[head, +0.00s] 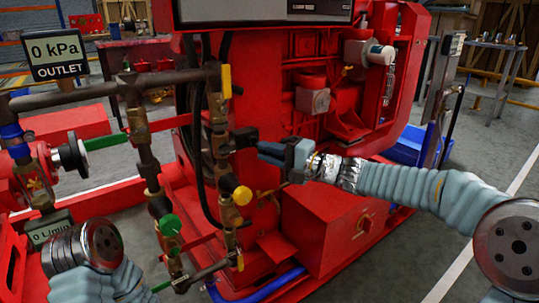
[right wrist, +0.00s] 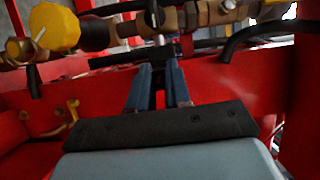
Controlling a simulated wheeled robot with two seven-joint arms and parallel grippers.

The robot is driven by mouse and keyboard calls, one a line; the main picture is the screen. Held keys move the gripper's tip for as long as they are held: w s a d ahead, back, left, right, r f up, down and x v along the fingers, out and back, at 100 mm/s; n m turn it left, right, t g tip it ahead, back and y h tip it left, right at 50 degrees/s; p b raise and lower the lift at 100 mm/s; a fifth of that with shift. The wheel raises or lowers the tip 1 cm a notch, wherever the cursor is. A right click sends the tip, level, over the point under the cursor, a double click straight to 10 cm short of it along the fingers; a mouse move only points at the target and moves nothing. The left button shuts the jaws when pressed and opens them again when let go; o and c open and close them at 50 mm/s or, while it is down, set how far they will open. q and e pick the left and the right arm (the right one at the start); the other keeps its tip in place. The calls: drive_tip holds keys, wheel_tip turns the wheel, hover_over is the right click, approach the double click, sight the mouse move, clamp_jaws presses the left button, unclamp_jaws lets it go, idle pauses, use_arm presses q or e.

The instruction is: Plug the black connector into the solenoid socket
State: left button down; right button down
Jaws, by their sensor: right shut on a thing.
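My right gripper (head: 270,151) reaches in from the right and is shut on the black connector (head: 243,138), beside the brass valves of the vertical pipe. In the right wrist view, my right gripper's blue-grey fingers (right wrist: 158,72) point away at the brass pipework, with the dark connector (right wrist: 157,53) at their tips. The connector is close to the brass fittings (head: 219,143). I cannot tell whether it touches them, and the solenoid socket is not clearly distinguishable. My left arm shows at the lower left, but its gripper is not in view.
The red pumpset (head: 330,215) stands behind and below the right gripper. Dark pipes with a yellow knob (head: 242,195) and a green knob (head: 170,225) run left of it. An outlet display (head: 56,53) reading 0 kPa stands at upper left. Open floor lies at right.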

idle(0.6)
drive_tip(key=shift+b, duration=0.45)
drive_tip(key=shift+w+a+p, duration=0.3)
drive_tip(key=shift+w+a, duration=0.55)
drive_tip(key=shift+w, duration=0.3)
idle(0.4)
drive_tip(key=c, duration=1)
unclamp_jaws()
